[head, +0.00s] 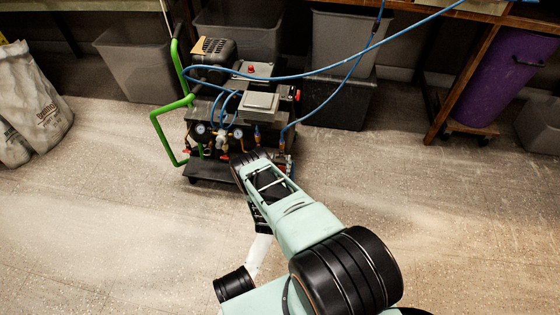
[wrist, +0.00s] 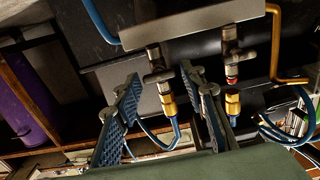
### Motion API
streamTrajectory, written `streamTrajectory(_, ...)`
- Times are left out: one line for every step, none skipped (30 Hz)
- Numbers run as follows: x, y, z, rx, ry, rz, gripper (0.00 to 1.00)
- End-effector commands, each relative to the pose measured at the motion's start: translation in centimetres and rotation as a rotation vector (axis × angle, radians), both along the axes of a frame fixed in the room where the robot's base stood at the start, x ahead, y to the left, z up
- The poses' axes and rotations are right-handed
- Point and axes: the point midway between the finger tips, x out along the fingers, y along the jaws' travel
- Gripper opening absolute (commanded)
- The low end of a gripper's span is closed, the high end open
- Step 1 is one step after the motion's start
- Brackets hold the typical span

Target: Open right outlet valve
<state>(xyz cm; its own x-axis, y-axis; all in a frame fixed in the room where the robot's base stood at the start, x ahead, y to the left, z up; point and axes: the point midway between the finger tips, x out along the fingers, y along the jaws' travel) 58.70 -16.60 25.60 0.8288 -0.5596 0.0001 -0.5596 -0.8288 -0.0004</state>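The compressor cart (head: 205,130) with green handles stands on the floor in the head view, my arm reaching to its front. In the wrist view, two outlet valves with brass fittings hang below a metal plate. One outlet valve (wrist: 157,65) is nearer the left and has a blue hose below it. The other outlet valve (wrist: 230,55) is nearer the right and has a red part. My gripper (wrist: 160,90) is open, its blue padded fingers apart. The left-hand valve appears between them; contact cannot be told. The wrist view looks turned over relative to the head view, where my arm partly hides the outlets.
A blue hose (head: 350,70) runs above the cart to the upper right. Gauges (head: 201,129) sit on the cart's front. Grey bins (head: 145,62) stand behind, a purple bin (head: 503,78) at right. The floor in front is clear.

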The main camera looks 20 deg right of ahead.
Motion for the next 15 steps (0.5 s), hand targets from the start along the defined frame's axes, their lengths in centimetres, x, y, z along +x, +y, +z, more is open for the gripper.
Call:
streamTrajectory(0.0,-0.01,0.0,0.0,0.0,0.0,0.3)
streamTrajectory(0.0,-0.01,0.0,0.0,0.0,0.0,0.27)
streamTrajectory(0.0,-0.01,0.0,0.0,0.0,0.0,0.22)
streamTrajectory(0.0,-0.01,0.0,0.0,0.0,0.0,0.19)
streamTrajectory(0.0,-0.01,0.0,0.0,0.0,0.0,0.16)
streamTrajectory(0.0,-0.01,0.0,0.0,0.0,0.0,0.11)
streamTrajectory(0.0,-0.01,0.0,0.0,0.0,0.0,0.08)
streamTrajectory(0.0,-0.01,0.0,0.0,0.0,0.0,0.04)
streamTrajectory(0.0,-0.01,0.0,0.0,0.0,0.0,0.04)
streamTrajectory(0.01,-0.01,0.0,-0.001,0.001,0.0,0.04)
streamTrajectory(0.01,-0.01,0.0,-0.002,0.001,0.0,0.04)
streamTrajectory(0.02,0.0,0.0,-0.004,0.003,0.0,0.04)
streamTrajectory(0.02,0.0,0.0,-0.007,0.005,0.0,0.04)
streamTrajectory(0.02,0.0,0.0,-0.012,0.008,0.0,0.04)
streamTrajectory(0.03,0.01,0.0,-0.019,0.013,0.001,0.04)
